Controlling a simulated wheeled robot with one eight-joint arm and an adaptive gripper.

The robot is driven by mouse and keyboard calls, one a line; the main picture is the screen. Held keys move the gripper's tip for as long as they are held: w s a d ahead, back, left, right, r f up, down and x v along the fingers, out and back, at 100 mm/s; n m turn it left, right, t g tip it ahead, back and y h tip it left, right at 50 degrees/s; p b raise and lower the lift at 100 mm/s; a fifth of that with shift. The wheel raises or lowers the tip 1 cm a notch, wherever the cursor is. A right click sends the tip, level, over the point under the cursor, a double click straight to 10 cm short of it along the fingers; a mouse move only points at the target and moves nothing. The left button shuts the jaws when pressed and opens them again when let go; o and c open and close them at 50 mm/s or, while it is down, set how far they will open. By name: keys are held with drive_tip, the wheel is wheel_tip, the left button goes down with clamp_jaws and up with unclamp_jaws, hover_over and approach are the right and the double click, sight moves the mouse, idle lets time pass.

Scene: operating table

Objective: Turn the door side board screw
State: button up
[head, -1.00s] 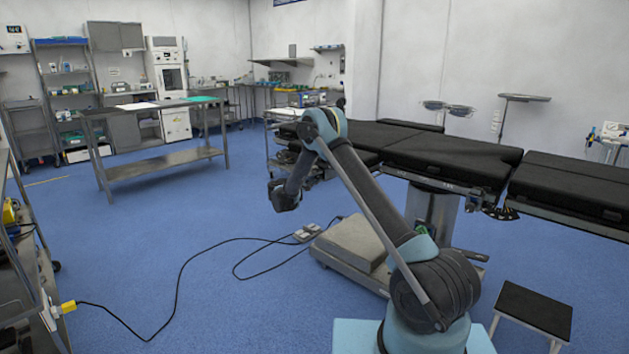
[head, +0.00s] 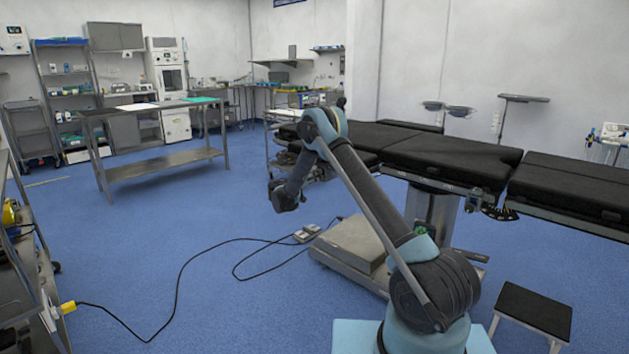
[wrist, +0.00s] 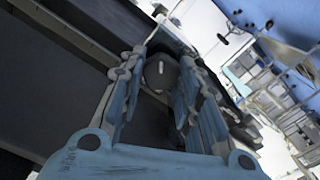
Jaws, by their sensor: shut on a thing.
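A dark rounded screw knob (wrist: 161,73) with a short pale bar on its face shows in the wrist view, beside the black operating table (wrist: 40,95). My gripper (wrist: 160,66) has its two blue-grey fingers on either side of this knob and is shut on it. The exact contact at the fingertips is hard to see. In the head view the black padded operating table (head: 455,153) stands at the centre right. My arm reaches to its left end, and neither the fingers nor the knob can be made out there.
A steel table (head: 165,165) stands on the left, with shelves behind it. A grey foot pedal (head: 306,233) and a black cable (head: 178,290) lie on the blue floor. A black step stool (head: 533,312) stands at the lower right. The floor at centre left is mostly clear.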

drive_tip(key=m, duration=1.1)
drive_tip(key=shift+s+d+f, duration=0.1)
drive_tip(key=shift+f, duration=0.05)
drive_tip(key=shift+m, duration=0.5)
drive_tip(key=o, duration=1.1)
drive_tip(key=shift+c, duration=0.2)
drive_tip(key=v, duration=1.1)
drive_tip(key=shift+s+a, duration=0.25)
drive_tip(key=shift+a, duration=0.1)
